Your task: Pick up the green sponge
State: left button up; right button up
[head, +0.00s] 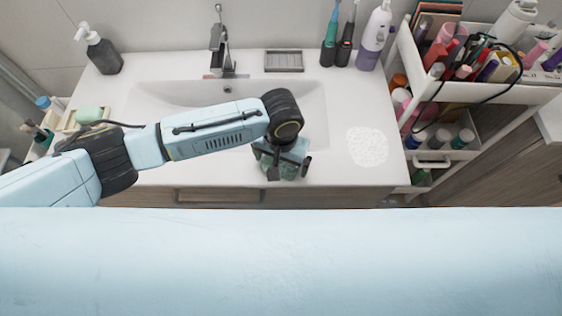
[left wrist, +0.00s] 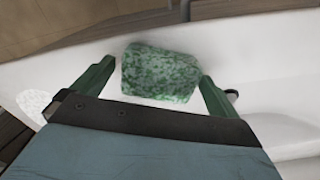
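The green sponge (left wrist: 158,72) is a mottled dark-green block. In the left wrist view it lies on the white counter surface between my left gripper's fingers. My left gripper (left wrist: 157,72) is open, with one green finger on each side of the sponge. A narrow gap shows at the left finger; I cannot tell whether the right finger touches it. In the head view my left gripper (head: 288,168) points down at the front of the sink, and the sponge is mostly hidden beneath it. My right gripper is in neither view.
The sink basin (head: 187,95) and faucet (head: 220,45) lie behind the gripper. A white patterned mat (head: 367,146) is to the right on the counter. A full cosmetics cart (head: 480,95) stands at the right. A soap dispenser (head: 99,50) stands back left.

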pick_arm(q)
jog(key=c, duration=1)
jog(key=shift+r, duration=0.15)
notch_tip(320, 180, up, 10)
jog(key=shift+f, duration=0.1)
